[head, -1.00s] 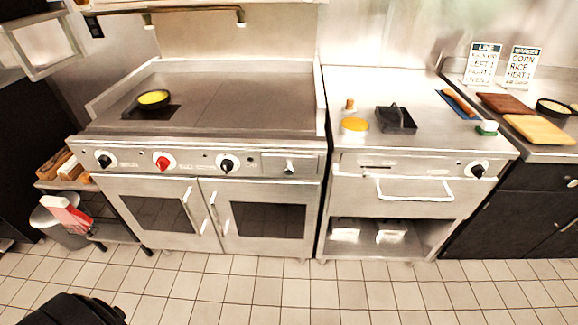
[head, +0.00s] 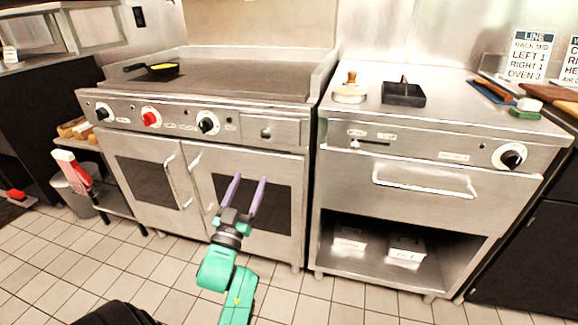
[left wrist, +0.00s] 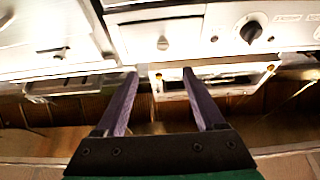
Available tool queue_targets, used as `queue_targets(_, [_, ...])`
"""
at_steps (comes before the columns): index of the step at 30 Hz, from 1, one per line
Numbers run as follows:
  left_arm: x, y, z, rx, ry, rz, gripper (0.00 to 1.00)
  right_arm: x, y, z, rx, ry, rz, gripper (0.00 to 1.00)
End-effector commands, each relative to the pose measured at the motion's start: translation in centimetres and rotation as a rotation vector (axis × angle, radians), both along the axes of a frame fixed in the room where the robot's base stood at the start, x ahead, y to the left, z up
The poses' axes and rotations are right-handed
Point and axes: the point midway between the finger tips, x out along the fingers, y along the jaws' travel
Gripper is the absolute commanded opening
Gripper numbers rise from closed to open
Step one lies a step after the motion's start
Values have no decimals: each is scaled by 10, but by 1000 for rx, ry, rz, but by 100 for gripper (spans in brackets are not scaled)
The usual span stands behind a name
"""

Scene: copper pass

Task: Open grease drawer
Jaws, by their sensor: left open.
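The likely grease drawer is a small steel panel (head: 280,134) with one small knob (head: 266,132), at the right end of the griddle's front. It looks closed, flush with the front. A panel with a small knob (left wrist: 163,43) also shows ahead of the fingers in the left wrist view, beside a black dial. My left gripper (head: 249,178) is open and empty, its purple fingers pointing up in front of the right oven door, below the panel in the picture. Both fingers also show in the left wrist view (left wrist: 160,78). My right gripper is out of view.
The right oven door handle (head: 194,182) is left of my gripper. A steel unit (head: 400,215) with a bar handle (head: 424,182) and an open shelf stands on the right. Tiled floor (head: 150,285) in front is clear.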

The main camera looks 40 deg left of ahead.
Motion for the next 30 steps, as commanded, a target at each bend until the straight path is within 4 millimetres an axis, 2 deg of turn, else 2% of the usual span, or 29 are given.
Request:
queue_targets(5, [23,7,17,5,-8,-1,71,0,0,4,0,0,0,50])
queue_targets(13, [87,29,44,3,-5,-3,71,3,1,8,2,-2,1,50])
queue_targets(18, [117,39,55,1,-2,-2,71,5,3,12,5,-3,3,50])
queue_targets(22, [126,43,59,0,0,-1,71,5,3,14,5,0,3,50])
queue_targets(29, [127,43,59,0,1,-2,71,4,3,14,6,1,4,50])
queue_targets(30, [126,43,59,0,1,-2,56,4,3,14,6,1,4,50])
